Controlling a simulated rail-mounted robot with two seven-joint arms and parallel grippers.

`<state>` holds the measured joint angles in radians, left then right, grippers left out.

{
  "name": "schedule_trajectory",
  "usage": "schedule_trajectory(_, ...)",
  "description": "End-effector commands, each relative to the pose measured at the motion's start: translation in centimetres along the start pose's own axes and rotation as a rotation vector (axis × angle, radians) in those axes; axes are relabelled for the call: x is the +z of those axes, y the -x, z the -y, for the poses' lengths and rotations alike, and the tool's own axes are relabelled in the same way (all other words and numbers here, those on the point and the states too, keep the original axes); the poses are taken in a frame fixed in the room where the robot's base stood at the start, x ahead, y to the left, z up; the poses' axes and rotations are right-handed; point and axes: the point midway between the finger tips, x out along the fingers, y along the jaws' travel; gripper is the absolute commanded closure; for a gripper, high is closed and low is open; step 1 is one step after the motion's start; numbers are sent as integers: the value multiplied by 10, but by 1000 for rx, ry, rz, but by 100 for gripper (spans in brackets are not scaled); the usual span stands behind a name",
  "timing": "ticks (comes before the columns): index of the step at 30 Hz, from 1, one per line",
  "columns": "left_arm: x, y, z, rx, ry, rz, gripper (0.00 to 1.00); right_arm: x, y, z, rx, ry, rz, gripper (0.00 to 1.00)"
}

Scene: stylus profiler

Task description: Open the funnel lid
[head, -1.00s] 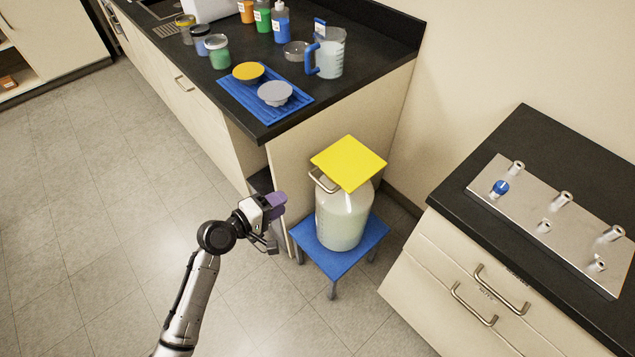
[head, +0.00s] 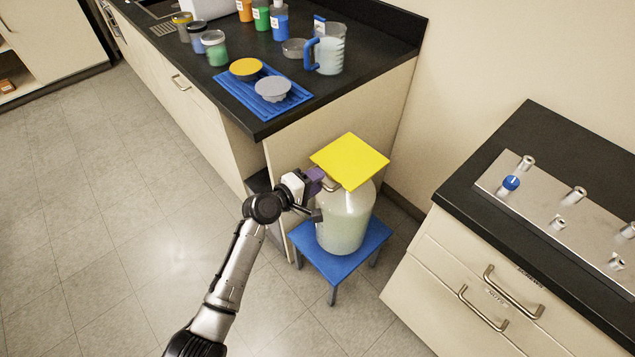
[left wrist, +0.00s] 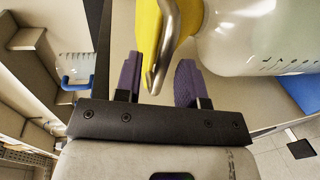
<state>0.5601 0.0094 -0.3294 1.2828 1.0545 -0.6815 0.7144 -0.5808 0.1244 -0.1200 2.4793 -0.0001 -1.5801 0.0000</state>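The funnel lid (head: 350,160) is a flat yellow square with a metal loop handle on its left side. It lies closed on top of a large translucent carboy (head: 345,222), which stands on a blue stool. My left gripper (head: 318,196) is at the handle, left of the lid. In the left wrist view, the purple fingers of my left gripper (left wrist: 157,82) are apart, and the metal handle (left wrist: 165,50) reaches between them without both fingers visibly touching it. The yellow lid (left wrist: 148,30) and the carboy (left wrist: 255,38) are beyond. My right gripper is not in view.
The blue stool (head: 310,243) stands between two counters. The right counter holds a metal plate with fittings (head: 540,215). The floor at left is clear.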

Motion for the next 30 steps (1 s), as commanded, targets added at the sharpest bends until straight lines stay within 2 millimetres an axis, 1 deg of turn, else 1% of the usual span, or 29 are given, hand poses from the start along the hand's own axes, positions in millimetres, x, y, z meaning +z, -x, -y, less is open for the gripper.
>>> schedule_trajectory(3, 0, -8, 0, 0, -1, 0, 63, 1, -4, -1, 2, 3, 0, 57)
schedule_trajectory(6, 0, -10, 0, 0, -1, 0, 63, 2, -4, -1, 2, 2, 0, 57)
schedule_trajectory(15, 0, -11, 0, 0, -1, 0, 63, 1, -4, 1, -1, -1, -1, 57)
schedule_trajectory(26, 0, -11, 0, 0, -1, 0, 98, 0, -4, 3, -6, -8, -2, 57)
schedule_trajectory(27, 0, -11, 0, -1, -1, 0, 100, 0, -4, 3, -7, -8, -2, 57)
schedule_trajectory(30, 0, -10, 0, -1, -1, 0, 100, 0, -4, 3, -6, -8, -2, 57)
